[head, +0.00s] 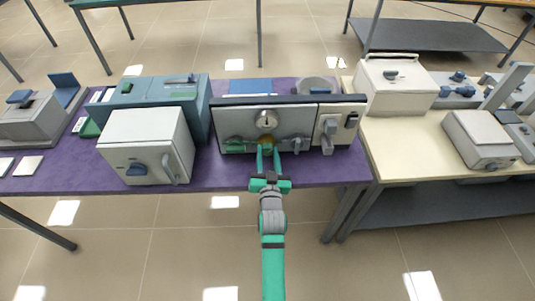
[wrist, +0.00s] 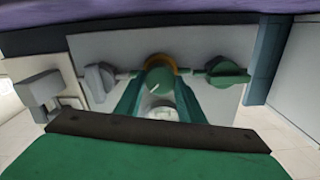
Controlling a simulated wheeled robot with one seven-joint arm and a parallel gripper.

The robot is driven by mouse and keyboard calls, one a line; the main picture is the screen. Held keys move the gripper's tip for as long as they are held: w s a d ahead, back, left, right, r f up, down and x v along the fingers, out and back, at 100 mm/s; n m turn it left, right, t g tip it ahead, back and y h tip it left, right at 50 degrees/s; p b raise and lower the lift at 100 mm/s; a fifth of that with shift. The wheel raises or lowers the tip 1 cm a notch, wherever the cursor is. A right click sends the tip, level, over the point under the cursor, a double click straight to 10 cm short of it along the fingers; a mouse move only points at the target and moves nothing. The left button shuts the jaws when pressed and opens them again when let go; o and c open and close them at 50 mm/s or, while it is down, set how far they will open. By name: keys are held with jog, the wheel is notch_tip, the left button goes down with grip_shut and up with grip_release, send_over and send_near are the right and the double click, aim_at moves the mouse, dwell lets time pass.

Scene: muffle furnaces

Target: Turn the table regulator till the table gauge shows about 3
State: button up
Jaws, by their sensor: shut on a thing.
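The table regulator, a round green knob (wrist: 159,80) with a white mark and a brass-coloured collar, sits low on a pale panel (head: 243,116) on the purple table. In the head view it is mostly hidden by my gripper (head: 268,157). My gripper (wrist: 158,100) is shut on the knob, one finger on each side. The round table gauge (head: 266,119) is right above the knob. In the wrist view, which looks upside down, the gauge (wrist: 162,113) is partly hidden behind my gripper. Its reading is too small to tell.
A green valve handle (wrist: 228,75) and a grey one (wrist: 98,80) flank the knob closely. A white furnace (head: 150,147) stands to the left. A grey switch unit (head: 329,130) is to the right. The floor in front of the table is clear.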

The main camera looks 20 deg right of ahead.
jog(key=o, duration=1)
jog(key=shift+o, duration=0.2)
jog(key=v, duration=1.1)
jog(key=shift+w, duration=0.1)
